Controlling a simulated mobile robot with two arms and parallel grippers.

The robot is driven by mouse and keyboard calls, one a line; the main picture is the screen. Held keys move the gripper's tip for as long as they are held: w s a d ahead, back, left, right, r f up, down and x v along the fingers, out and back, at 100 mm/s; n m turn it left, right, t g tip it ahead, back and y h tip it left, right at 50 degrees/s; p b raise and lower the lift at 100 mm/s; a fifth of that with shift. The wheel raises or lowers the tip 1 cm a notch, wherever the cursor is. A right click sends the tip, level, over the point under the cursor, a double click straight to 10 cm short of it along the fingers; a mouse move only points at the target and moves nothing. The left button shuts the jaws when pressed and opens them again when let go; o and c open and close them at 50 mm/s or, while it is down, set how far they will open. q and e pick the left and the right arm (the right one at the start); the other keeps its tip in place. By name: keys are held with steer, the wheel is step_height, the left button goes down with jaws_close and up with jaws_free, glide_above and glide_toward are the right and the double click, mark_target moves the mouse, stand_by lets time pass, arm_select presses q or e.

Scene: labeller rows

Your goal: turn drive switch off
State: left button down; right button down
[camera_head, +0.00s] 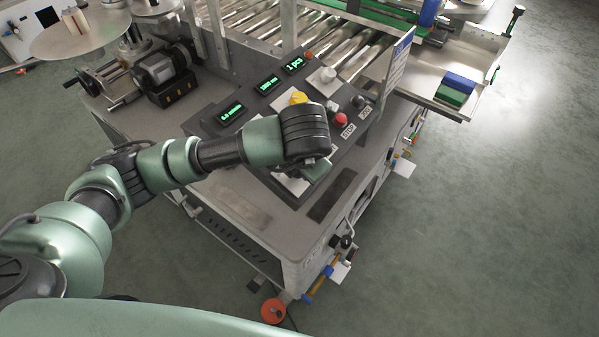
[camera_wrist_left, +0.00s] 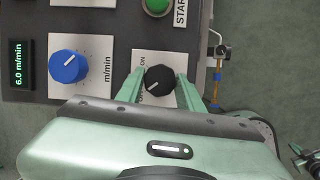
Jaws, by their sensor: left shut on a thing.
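The drive switch (camera_wrist_left: 160,77) is a round black knob on a white plate marked ON and OFF, in the middle of the left wrist view. Its white pointer line slants down and left, toward the OFF side. My left gripper (camera_wrist_left: 159,88) has one green finger on each side of the knob and is shut on it. In the head view my left gripper (camera_head: 316,168) is over the near part of the control panel (camera_head: 205,124), and the arm hides the knob there. My right gripper is in neither view.
A blue knob (camera_wrist_left: 68,66) marked m/min and a green START button (camera_wrist_left: 157,5) are close to the switch. The head view shows a red STOP button (camera_head: 340,119), a yellow knob (camera_head: 298,97) and lit displays (camera_head: 268,84) on the panel. Rollers (camera_head: 350,58) lie behind.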

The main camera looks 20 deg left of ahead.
arm_select(q)
steer(key=shift+n+b, duration=0.5)
steer(key=shift+n, duration=0.1)
steer(key=c, duration=0.9)
jaws_free()
steer(key=v, duration=0.2)
steer(key=shift+s+d+r+b, duration=0.15)
steer(key=shift+d+r+b, duration=0.05)
steer(key=shift+r+b, duration=0.15)
steer(key=p+v, duration=0.2)
steer(key=v, duration=0.3)
steer(key=shift+s, duration=0.1)
